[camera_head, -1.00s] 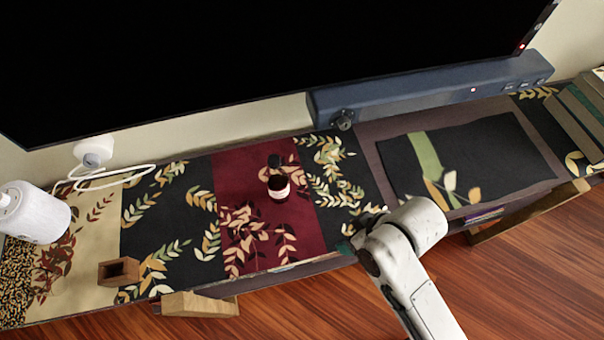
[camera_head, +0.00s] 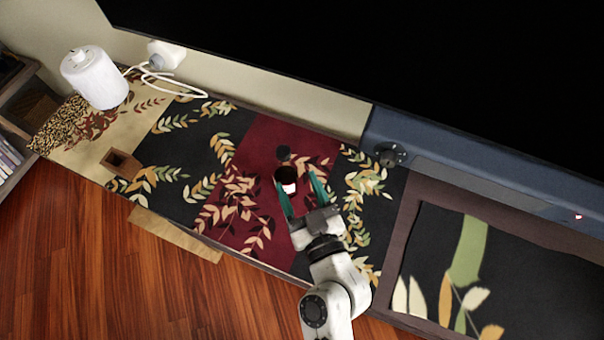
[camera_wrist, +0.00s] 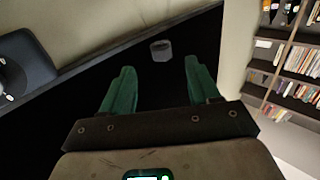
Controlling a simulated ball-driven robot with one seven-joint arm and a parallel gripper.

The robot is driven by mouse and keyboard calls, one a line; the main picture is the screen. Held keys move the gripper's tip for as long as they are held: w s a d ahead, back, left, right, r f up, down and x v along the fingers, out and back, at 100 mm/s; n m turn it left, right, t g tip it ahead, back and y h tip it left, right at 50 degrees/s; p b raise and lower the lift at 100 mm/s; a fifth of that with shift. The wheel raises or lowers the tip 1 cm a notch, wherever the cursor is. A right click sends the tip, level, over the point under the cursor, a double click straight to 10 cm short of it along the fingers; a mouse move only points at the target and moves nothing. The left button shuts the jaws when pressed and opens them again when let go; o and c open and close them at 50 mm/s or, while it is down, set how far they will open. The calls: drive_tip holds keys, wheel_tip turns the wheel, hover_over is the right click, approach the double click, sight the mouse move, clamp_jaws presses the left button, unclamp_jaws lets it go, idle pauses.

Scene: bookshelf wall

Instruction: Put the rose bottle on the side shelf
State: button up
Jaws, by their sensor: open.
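The rose bottle (camera_head: 287,180), dark with a pale label and a dark cap, stands on the red part of the patterned cabinet top. My gripper (camera_head: 297,178) is open, its two green fingers pointing at the bottle, with the tips close to its left and right sides. I cannot tell whether they touch it. In the wrist view the fingers (camera_wrist: 158,82) are spread, with a small grey cylinder beyond them that may be the bottle's cap. A shelf (camera_head: 12,110) with books shows at the left edge; bookshelves (camera_wrist: 285,75) also show at the right of the wrist view.
A white cylindrical device (camera_head: 95,78) and a small wooden block (camera_head: 121,163) stand on the left of the cabinet top (camera_head: 212,150). A blue soundbar (camera_head: 450,165) lies at the back right, below a large black screen (camera_head: 430,70). Wood floor lies in front.

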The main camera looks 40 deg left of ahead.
sight(286, 159)
drive_tip(key=p+x, duration=0.1)
drive_tip(key=x, duration=0.2)
drive_tip(key=shift+w+a+r, duration=0.1)
drive_tip(key=shift+w+a, duration=0.1)
drive_tip(key=shift+a, duration=0.1)
drive_tip(key=p+x, duration=0.2)
drive_tip(key=x, duration=0.2)
drive_tip(key=shift+r, duration=0.15)
drive_tip(key=shift+w+a, duration=0.25)
drive_tip(key=shift+a, duration=0.3)
drive_tip(key=shift+c, duration=0.2)
clamp_jaws()
